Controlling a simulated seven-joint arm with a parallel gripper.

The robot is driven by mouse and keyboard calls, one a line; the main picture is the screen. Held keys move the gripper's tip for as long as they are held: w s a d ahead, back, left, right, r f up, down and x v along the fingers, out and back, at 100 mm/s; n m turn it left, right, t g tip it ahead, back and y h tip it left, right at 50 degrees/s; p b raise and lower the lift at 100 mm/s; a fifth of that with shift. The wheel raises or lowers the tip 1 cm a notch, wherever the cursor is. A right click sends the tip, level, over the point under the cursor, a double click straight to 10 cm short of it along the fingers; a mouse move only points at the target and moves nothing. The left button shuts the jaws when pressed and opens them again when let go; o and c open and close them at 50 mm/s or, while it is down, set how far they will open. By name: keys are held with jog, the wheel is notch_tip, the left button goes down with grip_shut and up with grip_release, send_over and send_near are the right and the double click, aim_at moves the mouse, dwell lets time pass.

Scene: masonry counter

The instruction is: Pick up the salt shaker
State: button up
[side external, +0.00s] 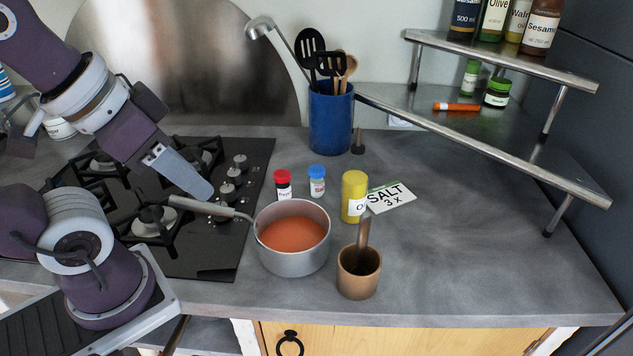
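A small jar with a blue cap (317,181) stands upright on the grey counter; its label is too small to read, so I cannot tell for sure that it is the salt shaker. A small red-capped jar (283,184) stands just left of it. A yellow canister (354,196) stands to its right, its label partly turned away. A white card (391,196) reading "SALT 3x" lies beside the canister. My gripper (204,189) hangs over the hob, left of the jars and apart from them. Its fingers overlap from this side, so their opening is hidden.
A pot of red-orange sauce (293,260) stands in front of the jars, its handle pointing left beneath my gripper. A wooden mortar with pestle (359,274) stands to its right. A blue utensil holder (331,119) and a metal shelf (480,125) are behind. The right counter is clear.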

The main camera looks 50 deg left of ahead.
jog(key=o, duration=0.5)
jog(key=m+t, duration=0.3)
jog(key=m, duration=0.1)
send_over(317, 182)
jog(key=s+a, duration=0.4)
jog(key=a, duration=0.1)
jog(key=shift+y, duration=0.4)
notch_tip(317, 182, down, 11)
jog(key=shift+s+a+f, duration=0.1)
jog(key=shift+s+a, duration=0.05)
jog(key=f+h, duration=0.1)
jog(key=f, duration=0.1)
jog(key=w+d+f+t+h, duration=0.1)
jog(key=f+h, duration=0.1)
jog(key=d+f+t+h, duration=0.1)
jog(key=shift+w+f+m+h, duration=0.3)
jog(key=shift+w+f+h, duration=0.1)
jog(key=shift+d+f+t+h, duration=0.15)
jog(key=shift+d+t+h, duration=0.15)
jog(key=shift+t, duration=0.1)
jog(key=shift+w+d+f, duration=0.15)
jog(key=shift+w, duration=0.05)
jog(key=x, duration=0.6)
jog(key=shift+w+r, duration=0.25)
jog(key=shift+w, duration=0.15)
